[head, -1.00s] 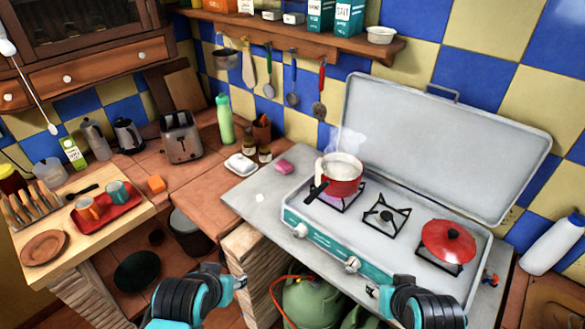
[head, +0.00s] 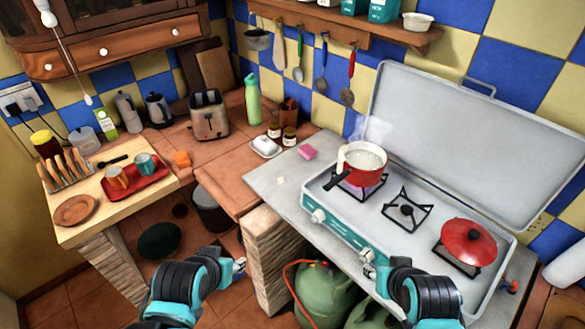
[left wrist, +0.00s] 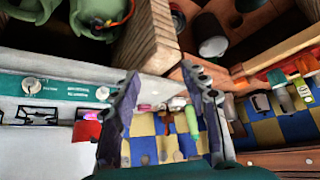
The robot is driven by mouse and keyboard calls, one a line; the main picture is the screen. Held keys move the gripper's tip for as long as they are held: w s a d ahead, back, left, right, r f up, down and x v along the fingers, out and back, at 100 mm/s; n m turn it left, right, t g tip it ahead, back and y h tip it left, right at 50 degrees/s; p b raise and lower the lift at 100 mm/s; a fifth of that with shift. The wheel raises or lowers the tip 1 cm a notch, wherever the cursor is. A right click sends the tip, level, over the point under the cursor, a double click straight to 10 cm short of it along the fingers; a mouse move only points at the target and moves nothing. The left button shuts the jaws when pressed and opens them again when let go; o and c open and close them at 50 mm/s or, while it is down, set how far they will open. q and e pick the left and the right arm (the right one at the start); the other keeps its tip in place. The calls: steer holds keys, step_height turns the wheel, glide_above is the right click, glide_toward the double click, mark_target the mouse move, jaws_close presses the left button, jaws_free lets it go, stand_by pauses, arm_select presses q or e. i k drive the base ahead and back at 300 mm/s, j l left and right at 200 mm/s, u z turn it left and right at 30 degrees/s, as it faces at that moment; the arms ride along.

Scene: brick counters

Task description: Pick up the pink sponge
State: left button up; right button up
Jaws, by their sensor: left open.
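The pink sponge (head: 307,152) lies on the grey counter top, left of the stove and beside the white butter dish (head: 264,146). In the left wrist view a small pink patch (left wrist: 145,107), which looks like the sponge, shows beyond the open fingers. My left gripper (head: 241,267) is open and empty, low in front of the counters and well apart from the sponge; its fingers also show in the left wrist view (left wrist: 160,78). My right gripper (head: 369,264) is at the stove's front edge, apart from the sponge; its fingers are too small to read.
A steaming red pot (head: 361,165) stands on the stove, right of the sponge, with its handle pointing left. Brown jars (head: 289,136) stand behind the sponge. An orange block (head: 182,159) lies on the left counter. A green gas cylinder (head: 318,293) is below.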

mark_target(306, 151)
steer(key=i+j+z, duration=0.1)
steer(key=j, duration=0.3)
steer(key=i+j+z, duration=0.15)
steer(key=j, duration=0.3)
steer(key=i+j+z, duration=0.1)
steer(key=j, duration=0.3)
steer(key=i+l+z, duration=0.1)
steer(key=z, duration=0.35)
steer(key=i+z, duration=0.1)
steer(key=z, duration=0.35)
steer(key=i+l+z, duration=0.1)
steer(key=z, duration=0.3)
steer(key=i, duration=0.15)
